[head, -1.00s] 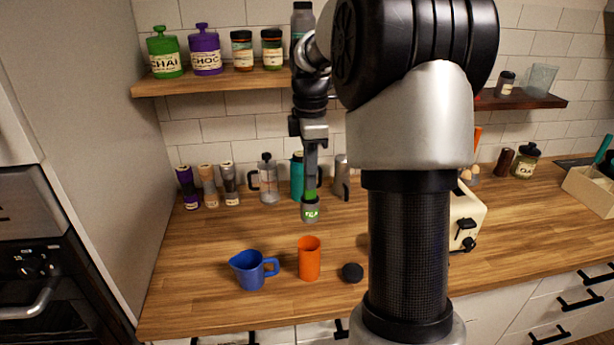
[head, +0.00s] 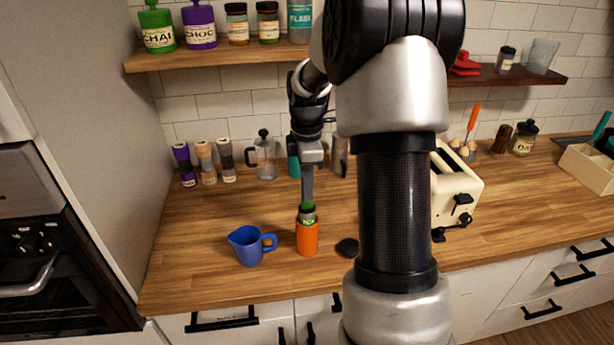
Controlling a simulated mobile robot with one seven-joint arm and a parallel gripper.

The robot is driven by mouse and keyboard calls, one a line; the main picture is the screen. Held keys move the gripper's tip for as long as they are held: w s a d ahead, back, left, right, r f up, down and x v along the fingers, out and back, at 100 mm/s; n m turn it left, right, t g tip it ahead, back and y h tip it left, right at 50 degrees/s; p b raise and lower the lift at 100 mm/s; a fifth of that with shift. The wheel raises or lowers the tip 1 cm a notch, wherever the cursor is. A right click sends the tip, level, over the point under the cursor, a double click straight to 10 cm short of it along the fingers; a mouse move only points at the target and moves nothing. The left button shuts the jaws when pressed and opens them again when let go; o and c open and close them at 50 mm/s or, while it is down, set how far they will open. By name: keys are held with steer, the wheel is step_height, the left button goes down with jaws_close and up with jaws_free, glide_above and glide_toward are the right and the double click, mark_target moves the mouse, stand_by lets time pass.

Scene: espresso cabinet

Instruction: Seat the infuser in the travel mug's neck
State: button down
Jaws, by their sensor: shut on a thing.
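The orange travel mug (head: 307,239) stands upright on the wooden counter. The infuser (head: 307,218), a small grey cylinder with a green top and a green label, is at the mug's mouth. Its upper part shows above the rim and its lower part is hidden inside the mug. My gripper (head: 307,203) points straight down over the mug and is shut on the infuser's green top. I cannot tell whether the infuser rests on the neck.
A blue jug (head: 248,245) stands just left of the mug. A dark round lid (head: 347,248) lies to its right. A cream toaster (head: 452,190) is farther right. Behind stand a glass press (head: 265,160) and several grinders. The counter front left is clear.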

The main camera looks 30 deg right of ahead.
mark_target(307, 208)
steer(key=shift+f+b, duration=2.1)
steer(key=shift+f, duration=0.85)
steer(key=c, duration=1.8)
jaws_free()
